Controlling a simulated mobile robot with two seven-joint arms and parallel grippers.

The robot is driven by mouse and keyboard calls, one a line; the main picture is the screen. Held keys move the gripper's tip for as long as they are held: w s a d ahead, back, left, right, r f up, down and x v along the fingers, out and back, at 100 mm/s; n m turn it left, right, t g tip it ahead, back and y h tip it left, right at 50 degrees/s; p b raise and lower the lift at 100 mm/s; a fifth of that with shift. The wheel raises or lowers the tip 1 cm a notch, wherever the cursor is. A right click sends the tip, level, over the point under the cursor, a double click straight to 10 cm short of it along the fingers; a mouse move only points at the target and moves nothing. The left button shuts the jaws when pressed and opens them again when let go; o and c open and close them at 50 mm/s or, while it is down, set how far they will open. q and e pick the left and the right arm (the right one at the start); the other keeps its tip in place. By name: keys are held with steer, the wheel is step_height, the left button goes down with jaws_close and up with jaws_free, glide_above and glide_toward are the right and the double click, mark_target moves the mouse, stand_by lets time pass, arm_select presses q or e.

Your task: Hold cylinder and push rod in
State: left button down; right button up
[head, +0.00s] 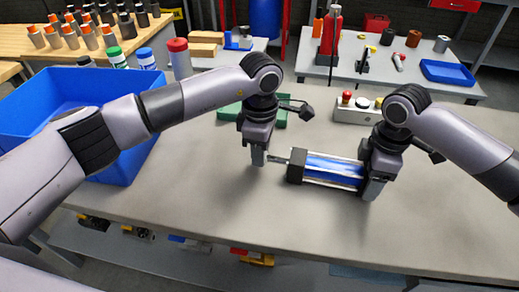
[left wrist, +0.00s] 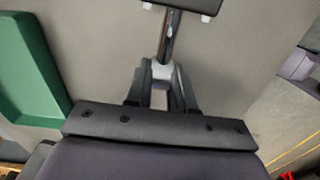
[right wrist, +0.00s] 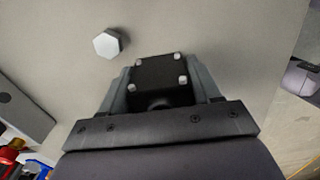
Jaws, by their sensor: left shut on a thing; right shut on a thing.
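The cylinder (head: 330,170) has a blue body, black end caps and silver tie rods. It lies level over the grey workbench; I cannot tell whether it touches it. My right gripper (head: 373,187) is shut on its right end cap, a black block (right wrist: 160,75) between the fingers in the right wrist view. The metal rod (head: 277,160) sticks out of the left end cap, with a short length showing. My left gripper (head: 257,157) is shut on the rod's outer end. In the left wrist view the rod (left wrist: 169,38) runs from the fingers to the black cap.
A blue bin (head: 125,165) stands at the left and a green tray (head: 282,119) behind the left gripper. A button box (head: 358,108) is behind the cylinder. A light hexagonal piece (right wrist: 108,43) lies near the right gripper. The bench front is clear.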

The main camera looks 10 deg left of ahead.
mark_target(278, 158)
arm_select(q)
steer(key=shift+s+d+f, duration=0.1)
steer(key=shift+d+f, duration=0.05)
steer(key=shift+d, duration=0.3)
steer(key=shift+s+d+f, duration=0.1)
steer(key=shift+d, duration=0.35)
arm_select(e)
steer(key=shift+a, duration=0.2)
arm_select(q)
steer(key=shift+s+d, duration=0.1)
steer(key=shift+d, duration=1.1)
stand_by(0.4)
steer(key=c, duration=0.9)
jaws_free()
steer(key=shift+r, duration=0.1)
steer(key=shift+r, duration=0.15)
step_height(278, 158, up, 12)
steer(key=shift+f, duration=0.15)
arm_select(e)
steer(key=shift+d, duration=0.2)
